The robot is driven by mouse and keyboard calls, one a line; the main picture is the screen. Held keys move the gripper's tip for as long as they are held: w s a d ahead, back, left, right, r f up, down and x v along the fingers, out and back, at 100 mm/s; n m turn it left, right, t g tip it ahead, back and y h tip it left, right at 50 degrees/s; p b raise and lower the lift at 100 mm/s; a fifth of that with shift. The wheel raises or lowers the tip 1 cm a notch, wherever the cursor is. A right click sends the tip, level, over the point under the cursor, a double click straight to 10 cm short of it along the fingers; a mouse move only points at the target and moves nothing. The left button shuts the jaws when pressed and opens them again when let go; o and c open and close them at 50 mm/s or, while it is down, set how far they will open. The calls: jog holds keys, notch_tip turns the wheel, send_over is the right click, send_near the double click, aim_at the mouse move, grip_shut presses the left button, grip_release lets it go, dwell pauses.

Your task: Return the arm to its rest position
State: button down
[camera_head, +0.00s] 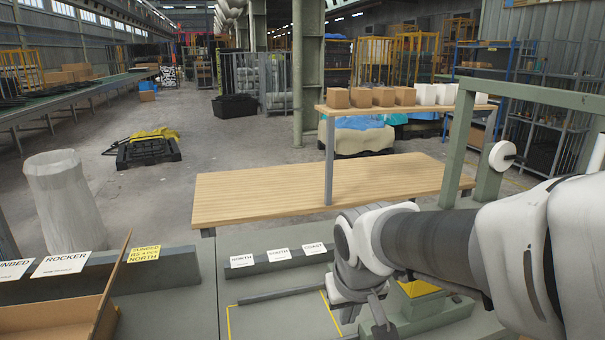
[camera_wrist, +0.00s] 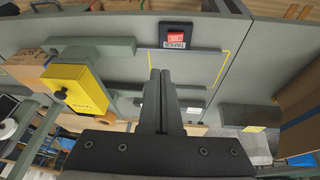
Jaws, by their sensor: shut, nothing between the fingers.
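My gripper (camera_wrist: 161,75) is shut and empty in the wrist view, its two dark fingers pressed together above the grey bench (camera_wrist: 130,75). In the head view my white and dark grey arm reaches in from the right and bends down over the grey bench (camera_head: 255,285). The fingers are hard to make out there, low beneath the wrist. No object hangs from the gripper.
A yellow device (camera_wrist: 78,90) stands left of my fingers in the wrist view. A cardboard bin (camera_head: 60,310) is at left. A green frame (camera_head: 530,95) rises behind my arm.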

jog(key=s+d+r+m, duration=0.1)
jog(key=s+d+r, duration=0.2)
jog(key=s, duration=0.3)
jog(key=s+d+r+m+t+p, duration=0.1)
jog(key=s+d+r, duration=0.2)
jog(key=s, duration=0.3)
jog(key=shift+d+r+p, duration=0.25)
jog(key=shift+r+p, duration=0.05)
jog(key=shift+r, duration=0.3)
